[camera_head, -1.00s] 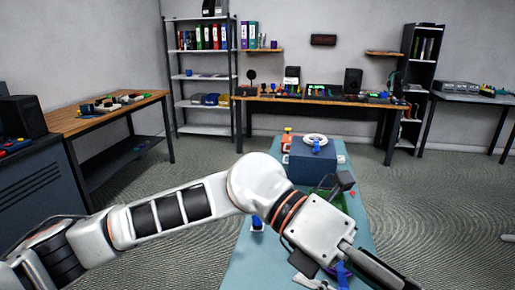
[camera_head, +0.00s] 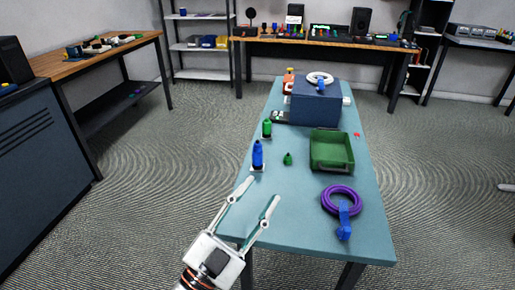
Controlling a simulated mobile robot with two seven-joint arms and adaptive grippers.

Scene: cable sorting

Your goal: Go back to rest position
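My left gripper (camera_head: 262,190) reaches in from the bottom of the head view, over the near left corner of the blue-green table (camera_head: 295,225). Its two fingers are spread apart with nothing between them. A purple cable coil (camera_head: 330,190) with a blue tag or clip (camera_head: 344,222) lies on the table's right side, apart from the gripper. A white coil (camera_head: 319,76) lies on the dark blue box (camera_head: 315,106) at the table's far end. My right gripper is not in view.
A green tray (camera_head: 331,151) stands right of centre. A blue bottle-like item (camera_head: 257,155), a green one (camera_head: 267,128) and a small green piece (camera_head: 288,159) stand on the left. An orange item (camera_head: 289,78) is beside the box. Grey floor surrounds the table.

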